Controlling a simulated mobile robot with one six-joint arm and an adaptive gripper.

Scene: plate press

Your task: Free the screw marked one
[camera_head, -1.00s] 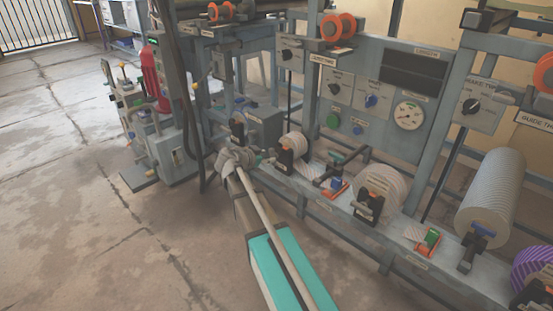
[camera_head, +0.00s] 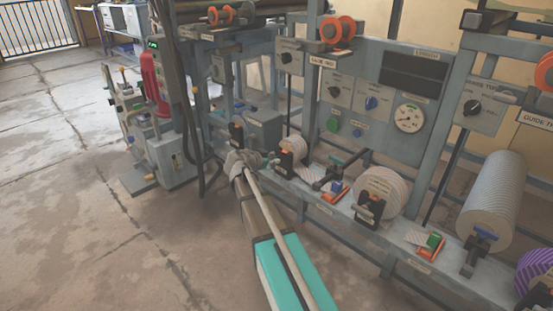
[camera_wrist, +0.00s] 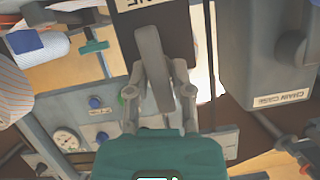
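My gripper (camera_head: 243,160) is low at the left part of the machine's bench, left of and close to a small white roll (camera_head: 294,146) with a black clamp (camera_head: 285,162). In the wrist view my gripper (camera_wrist: 158,75) has its grey fingers close together around or beside a grey bar-like shape. I cannot tell whether they grip anything. A dark block (camera_wrist: 160,25) with a partly cut-off label lies just beyond the fingertips. Another black clamp (camera_head: 236,132) shows behind my gripper in the head view. I cannot read which screw is marked one.
A larger roll (camera_head: 381,186) and a tall roll (camera_head: 496,200) stand along the bench to the right. A pressure gauge (camera_head: 408,118) sits on the panel behind. The wrist view shows a grey chain case (camera_wrist: 270,60) at the right.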

